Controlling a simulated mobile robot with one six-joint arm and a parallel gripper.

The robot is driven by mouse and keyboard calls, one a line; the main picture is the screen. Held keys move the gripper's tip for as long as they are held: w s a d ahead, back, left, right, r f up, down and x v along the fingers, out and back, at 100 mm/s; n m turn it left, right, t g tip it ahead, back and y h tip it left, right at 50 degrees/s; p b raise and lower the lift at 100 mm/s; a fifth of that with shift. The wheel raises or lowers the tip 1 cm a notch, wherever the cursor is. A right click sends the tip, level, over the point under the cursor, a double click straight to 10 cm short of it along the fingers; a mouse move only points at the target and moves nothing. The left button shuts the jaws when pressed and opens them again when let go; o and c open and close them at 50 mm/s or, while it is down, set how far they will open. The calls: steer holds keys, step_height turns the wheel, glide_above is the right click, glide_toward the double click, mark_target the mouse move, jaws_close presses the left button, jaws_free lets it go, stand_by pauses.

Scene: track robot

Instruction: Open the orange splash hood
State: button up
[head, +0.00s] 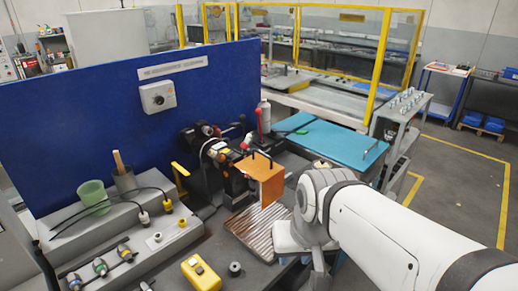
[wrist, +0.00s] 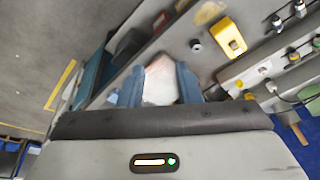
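The orange splash hood (head: 263,181) is a flat orange panel at the machine in the middle of the head view. A black handle (head: 259,157) shows near its top edge. The hood hangs above a brown ribbed tray (head: 256,226). My arm reaches in from the right and its wrist is to the right of the hood, apart from it. The fingers are not clear in the head view. In the wrist view my gripper (wrist: 160,82) has its two blue fingers apart, with a pale patch between them that I cannot identify. I cannot make out the hood there.
A yellow box (head: 201,274) and a small grey knob (head: 235,268) sit on the bench in front. Black hoses and a green cup (head: 93,196) are at the left, before a blue panel (head: 95,115). A teal-topped table (head: 325,143) stands behind.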

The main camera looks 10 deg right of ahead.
steer(key=w+a+m+t+y, duration=0.1)
steer(key=w+a+m+y, duration=0.2)
steer(key=w+m+y, duration=0.35)
steer(key=w+a+m+y, duration=0.4)
steer(key=w+m, duration=0.3)
steer(key=w, duration=0.2)
steer(key=m+t+b, duration=0.1)
steer(key=m+t, duration=0.9)
steer(key=m, duration=0.2)
glide_toward(267, 156)
steer(key=x, duration=0.2)
steer(key=shift+w+a+f, duration=0.15)
steer(key=shift+a+f, duration=0.05)
steer(key=shift+a, duration=0.1)
steer(key=shift+h, duration=0.25)
steer(key=p+x, duration=0.2)
steer(key=x, duration=0.5)
steer(key=shift+w+r, duration=0.1)
steer(key=shift+w, duration=0.4)
jaws_close()
